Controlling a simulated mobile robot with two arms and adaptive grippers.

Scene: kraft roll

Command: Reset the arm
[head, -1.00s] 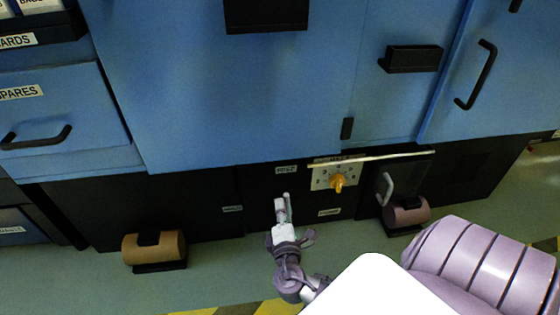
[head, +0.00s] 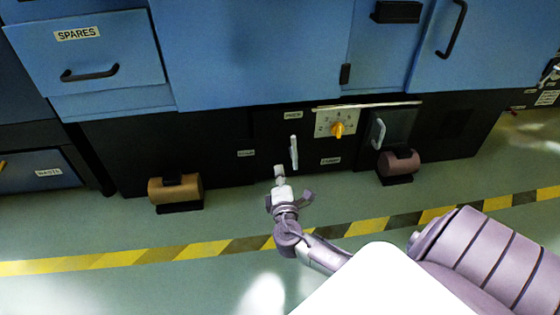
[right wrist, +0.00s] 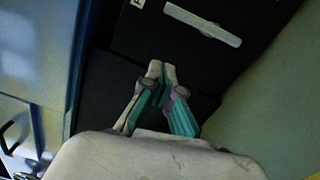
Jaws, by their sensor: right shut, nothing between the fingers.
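My right gripper (head: 279,172) is low in front of the black lower panel of the blue cabinet. Its fingers are shut with nothing between them, and they show closed together in the right wrist view (right wrist: 162,70). A white upright handle (head: 294,152) is on the black panel, just up and to the right of the fingertips, apart from them in the picture. The handle also shows in the right wrist view (right wrist: 203,24), beyond the fingertips. My left gripper is not in view.
A yellow knob (head: 338,129) sits on a white dial plate. A brown roll (head: 175,188) and a mauve roll (head: 398,162) stick out low from the panel. Yellow-black tape (head: 120,259) crosses the green floor, which is clear around the gripper.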

